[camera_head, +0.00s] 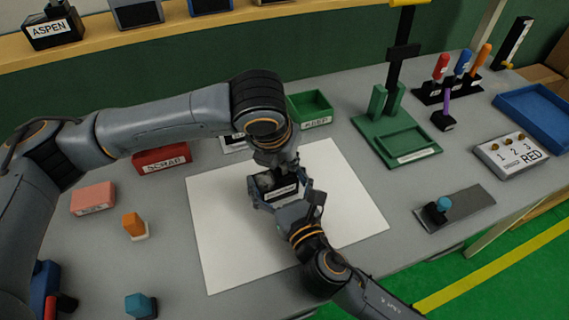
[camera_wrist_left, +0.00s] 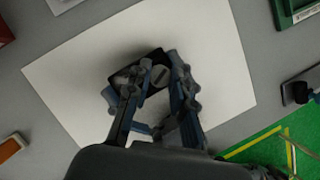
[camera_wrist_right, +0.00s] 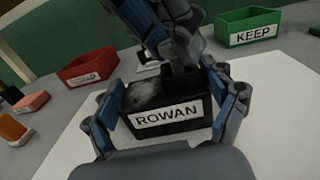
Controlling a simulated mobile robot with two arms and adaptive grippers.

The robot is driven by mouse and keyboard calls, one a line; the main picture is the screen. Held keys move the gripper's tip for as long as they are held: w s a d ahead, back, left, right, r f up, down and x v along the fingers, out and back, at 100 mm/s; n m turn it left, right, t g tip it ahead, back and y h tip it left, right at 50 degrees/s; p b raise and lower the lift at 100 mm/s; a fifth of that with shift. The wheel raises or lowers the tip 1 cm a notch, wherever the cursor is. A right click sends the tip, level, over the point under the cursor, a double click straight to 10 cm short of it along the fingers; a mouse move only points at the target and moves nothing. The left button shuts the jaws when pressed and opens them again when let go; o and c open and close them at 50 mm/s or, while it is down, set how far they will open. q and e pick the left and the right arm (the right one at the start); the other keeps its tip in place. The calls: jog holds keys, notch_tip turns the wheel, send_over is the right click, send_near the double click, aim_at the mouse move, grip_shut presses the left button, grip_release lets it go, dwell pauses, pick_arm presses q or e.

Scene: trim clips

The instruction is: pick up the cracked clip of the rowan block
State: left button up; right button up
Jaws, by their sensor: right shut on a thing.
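The black rowan block (camera_wrist_right: 165,112) is over the white sheet, its white ROWAN label facing the right wrist camera. It also shows in the head view (camera_head: 282,196). My right gripper (camera_wrist_right: 170,115) is shut on the block, one finger on each side. My left gripper (camera_wrist_left: 155,75) comes down from above onto the block's top, its fingers apart. Between them the left wrist view shows part of the block's dark top and a small pale patch. The left gripper hides much of the top, and I cannot make out the cracked clip clearly.
The white sheet (camera_head: 225,240) is otherwise bare. A red SCRAP bin (camera_head: 163,159) and a green KEEP bin (camera_head: 311,109) stand behind it. An orange piece (camera_head: 133,224) lies left.

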aim_at(283, 164)
pick_arm(q)
notch_tip(283, 164, up, 15)
dwell(1.3)
pick_arm(e)
jog(key=o, duration=1.1)
jog(key=shift+s, duration=0.1)
jog(key=v, duration=1.1)
jog(key=shift+s+d, duration=0.25)
jog(key=shift+s, duration=0.1)
